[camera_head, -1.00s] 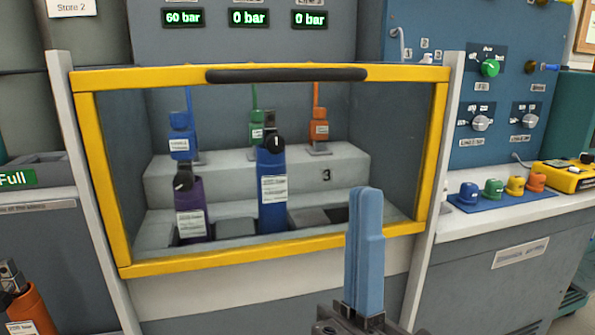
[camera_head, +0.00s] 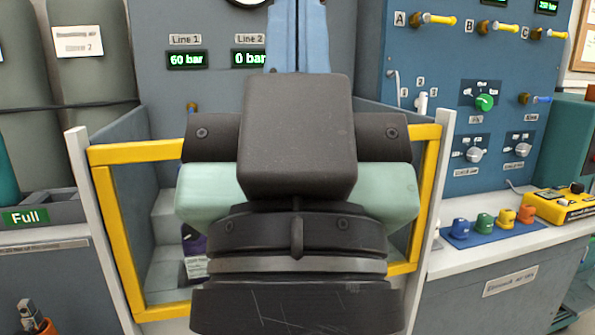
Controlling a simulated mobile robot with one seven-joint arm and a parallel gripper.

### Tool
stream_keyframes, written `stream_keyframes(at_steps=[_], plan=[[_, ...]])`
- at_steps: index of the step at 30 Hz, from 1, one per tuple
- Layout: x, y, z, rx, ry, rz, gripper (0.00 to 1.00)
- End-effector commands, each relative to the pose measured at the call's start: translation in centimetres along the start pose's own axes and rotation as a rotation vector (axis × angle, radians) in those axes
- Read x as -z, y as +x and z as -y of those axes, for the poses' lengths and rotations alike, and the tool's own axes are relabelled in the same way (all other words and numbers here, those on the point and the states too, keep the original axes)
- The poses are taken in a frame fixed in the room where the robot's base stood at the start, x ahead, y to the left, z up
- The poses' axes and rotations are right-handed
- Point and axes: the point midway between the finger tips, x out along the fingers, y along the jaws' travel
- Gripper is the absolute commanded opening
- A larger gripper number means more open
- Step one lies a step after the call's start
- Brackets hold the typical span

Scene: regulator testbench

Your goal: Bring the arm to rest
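My gripper (camera_head: 298,38) is in the camera_head view at the top centre. Its two blue fingers point upward and lie side by side, touching or nearly so, with nothing seen between them. The dark wrist and pale green arm link below them are mine and fill the middle of the view. They stand in front of the yellow-framed clear guard (camera_head: 112,240) of the test bench and hide most of its inside. The purple-labelled regulator (camera_head: 194,255) shows partly behind the guard at lower left.
Blue control panel (camera_head: 455,110) with knobs and valves stands at right. Colored caps (camera_head: 484,222) sit on a blue mat on the white counter, beside a yellow box (camera_head: 556,206). Grey cylinders (camera_head: 85,75) stand at left. An orange holder (camera_head: 45,326) is at lower left.

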Motion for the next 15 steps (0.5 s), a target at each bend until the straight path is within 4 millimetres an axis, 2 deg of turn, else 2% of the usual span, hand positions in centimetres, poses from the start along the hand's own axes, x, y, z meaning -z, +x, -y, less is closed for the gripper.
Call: stream_keyframes(at_steps=[1, 15], plan=[[2.2, 2.3, 0.0, 0.000, -0.001, 0.000, 0.00], [12.1, 13.0, 0.0, 0.000, -0.002, 0.001, 0.00]])
